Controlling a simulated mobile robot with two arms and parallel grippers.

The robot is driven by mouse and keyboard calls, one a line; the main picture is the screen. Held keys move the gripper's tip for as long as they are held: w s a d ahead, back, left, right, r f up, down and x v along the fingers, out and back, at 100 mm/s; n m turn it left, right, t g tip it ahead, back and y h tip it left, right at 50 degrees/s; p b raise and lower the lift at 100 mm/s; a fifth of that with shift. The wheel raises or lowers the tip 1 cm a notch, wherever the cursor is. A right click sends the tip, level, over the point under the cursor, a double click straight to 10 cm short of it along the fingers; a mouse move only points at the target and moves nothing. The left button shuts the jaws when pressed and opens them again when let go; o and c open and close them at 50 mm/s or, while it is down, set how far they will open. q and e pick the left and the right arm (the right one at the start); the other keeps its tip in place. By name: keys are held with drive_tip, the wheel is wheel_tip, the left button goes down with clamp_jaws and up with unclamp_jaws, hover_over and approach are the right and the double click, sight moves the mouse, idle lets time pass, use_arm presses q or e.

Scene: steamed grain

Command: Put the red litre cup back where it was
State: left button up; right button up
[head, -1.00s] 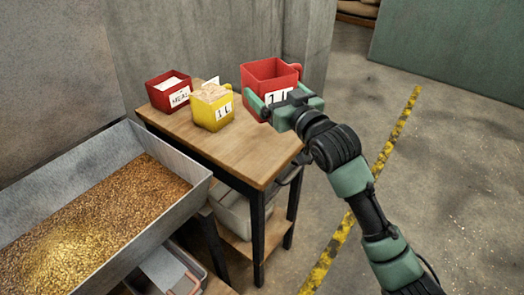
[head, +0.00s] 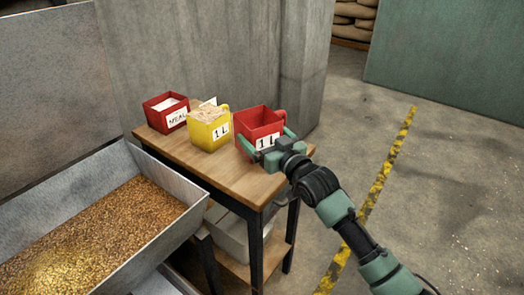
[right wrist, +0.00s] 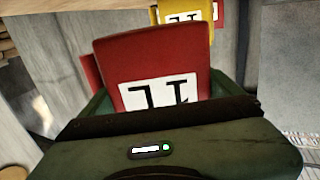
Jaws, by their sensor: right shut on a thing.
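The red litre cup (head: 256,120), labelled 1 L, is upright at the right end of the small wooden table (head: 240,183). My right gripper (head: 268,149) is shut on it from the front, one finger on each side. In the right wrist view the cup (right wrist: 150,62) fills the space between the fingers. Its base looks at or just above the tabletop; I cannot tell whether it touches. The cup looks empty in the part of its inside that shows. My left gripper is not in view.
A yellow 1 L cup (head: 209,131) with pale meal stands left of the red cup, with a small gap. A red MEAL box (head: 166,110) is further left. A metal trough (head: 165,229) of grain is at front left. The table's front is clear.

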wheel_tip(320, 180, down, 5)
drive_tip(key=shift+f, duration=0.1)
idle(0.3)
drive_tip(key=shift+f, duration=0.15)
drive_tip(key=o, duration=1.7)
drive_tip(key=shift+o, duration=0.2)
drive_tip(key=v, duration=1.2)
drive_tip(key=shift+d, duration=0.1)
